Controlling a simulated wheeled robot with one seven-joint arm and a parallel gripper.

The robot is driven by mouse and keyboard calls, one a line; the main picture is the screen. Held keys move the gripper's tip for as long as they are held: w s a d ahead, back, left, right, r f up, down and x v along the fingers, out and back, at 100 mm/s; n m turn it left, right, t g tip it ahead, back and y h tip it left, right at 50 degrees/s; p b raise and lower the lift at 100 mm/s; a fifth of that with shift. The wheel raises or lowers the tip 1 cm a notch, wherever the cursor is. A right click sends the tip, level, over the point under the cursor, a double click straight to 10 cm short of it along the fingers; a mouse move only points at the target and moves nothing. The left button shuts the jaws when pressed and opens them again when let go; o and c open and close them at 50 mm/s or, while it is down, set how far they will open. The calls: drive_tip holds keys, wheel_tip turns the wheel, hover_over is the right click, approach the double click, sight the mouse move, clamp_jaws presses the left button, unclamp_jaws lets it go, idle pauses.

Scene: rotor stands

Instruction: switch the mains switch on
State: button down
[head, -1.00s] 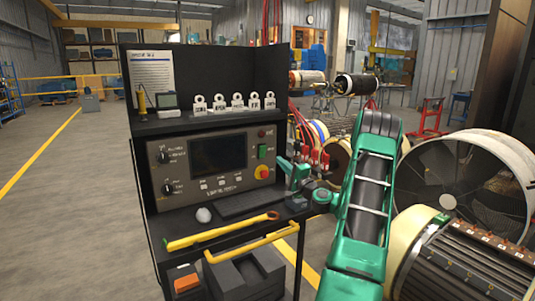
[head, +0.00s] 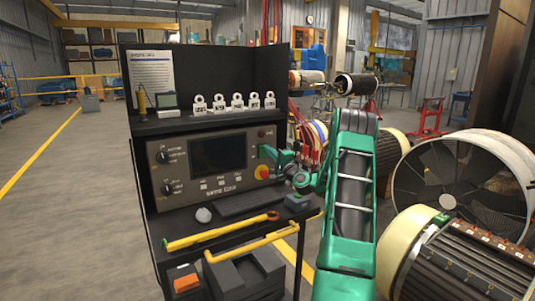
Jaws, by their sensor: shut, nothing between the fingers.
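The control panel (head: 215,148) is on the front of a black cabinet in the head view. It has a dark screen (head: 218,153), two rotary knobs at the left (head: 163,157) and (head: 168,188), and a red knob on yellow (head: 262,172) at the right. Labels are too small to read, so I cannot tell which control is the mains switch.
A yellow-handled tool (head: 215,232) and a keyboard (head: 240,203) lie on the cabinet's shelf. A yellow rail (head: 252,246) runs along its front. Several padlock-like tags (head: 237,104) stand above the panel. Large rotors and a fan (head: 465,180) crowd the right; the left floor is open.

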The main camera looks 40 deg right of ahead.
drive_tip(key=shift+r+g, duration=0.2)
drive_tip(key=shift+g, duration=0.1)
drive_tip(key=shift+w+r+y, duration=0.1)
drive_tip(key=shift+r+y, duration=0.05)
drive_tip(key=shift+y, duration=0.15)
drive_tip(key=shift+w+r+g, duration=0.25)
drive_tip(key=shift+r+g, duration=0.1)
drive_tip(key=shift+g, duration=0.5)
drive_tip(key=shift+w+r+g, duration=0.2)
drive_tip(key=shift+r+g, duration=0.15)
drive_tip(key=shift+g, duration=0.5)
drive_tip(key=shift+s+a, duration=0.1)
drive_tip(key=shift+s, duration=0.5)
drive_tip(key=r+v, duration=0.1)
drive_tip(key=v, duration=1.1)
drive_tip(key=shift+s+d, duration=0.25)
drive_tip(key=shift+s, duration=0.05)
